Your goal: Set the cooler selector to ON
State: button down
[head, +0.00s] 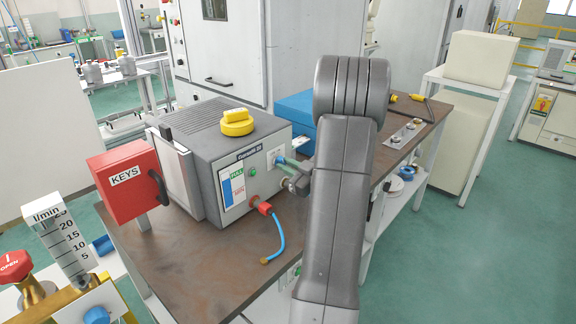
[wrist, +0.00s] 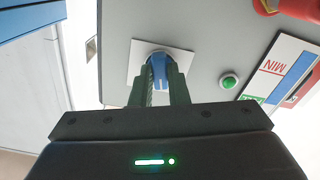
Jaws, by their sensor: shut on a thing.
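The grey cooler unit (head: 212,135) stands on the brown workbench in the head view, with a yellow cap on top. Its blue selector knob (head: 280,160) is on the front panel, on a small white plate, partly hidden by my gripper. In the wrist view the blue knob (wrist: 158,75) sits between my dark green fingers, a pale line on its face. My gripper (wrist: 160,70) is shut on the knob, one finger on each side. It also shows in the head view (head: 287,163), partly behind my arm. I cannot read the markings on the plate.
Beside the knob are a green button (wrist: 229,81) and a MIN level gauge (wrist: 278,68). A red fitting with a blue hose (head: 278,240) hangs below. A red KEYS box (head: 122,185) stands at the left and a blue box (head: 296,112) behind.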

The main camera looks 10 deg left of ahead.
jog(key=m+p, duration=0.2)
jog(key=m, duration=0.3)
jog(key=shift+r+m, duration=0.1)
jog(key=shift+m, duration=0.2)
jog(key=shift+m+p, duration=0.75)
jog(key=shift+m, duration=1.05)
jog(key=c, duration=1.4)
grip_release()
jog(key=shift+d, duration=0.1)
jog(key=b+v, duration=0.2)
jog(key=v, duration=1.1)
jog(key=shift+s+d, duration=0.25)
jog(key=shift+s, duration=0.05)
jog(key=p+x, duration=0.2)
jog(key=x, duration=1.2)
